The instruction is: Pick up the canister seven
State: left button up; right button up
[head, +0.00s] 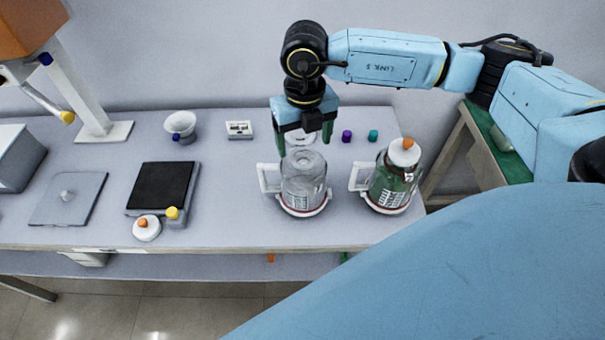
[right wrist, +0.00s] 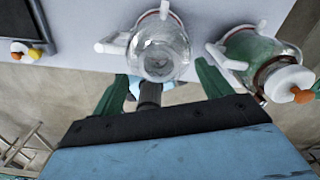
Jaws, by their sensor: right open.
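A clear, empty-looking canister (head: 303,180) with a white base ring and white handle stands upright, without a lid, on the right part of the table. A green-filled canister (head: 392,184) with a white lid and orange knob stands to its right. I cannot read a number on either. My right gripper (head: 305,137) is open and empty, fingers pointing down, above and just behind the clear canister's top. In the right wrist view the clear canister (right wrist: 158,50) appears beyond the gap between the green fingers (right wrist: 162,90), and the green canister (right wrist: 255,58) is to the right. My left gripper is out of view.
A loose white lid (head: 146,230) with an orange knob lies near the black-topped scale (head: 162,187). A white funnel cup (head: 180,125), a small white box (head: 239,129), and purple (head: 347,136) and teal (head: 373,135) caps are at the back. The table between scale and canisters is clear.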

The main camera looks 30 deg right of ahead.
aim_at(303, 162)
notch_tip(303, 162, down, 4)
jog(key=shift+a, duration=0.15)
jog(key=shift+r, duration=0.1)
jog(key=c, duration=1.5)
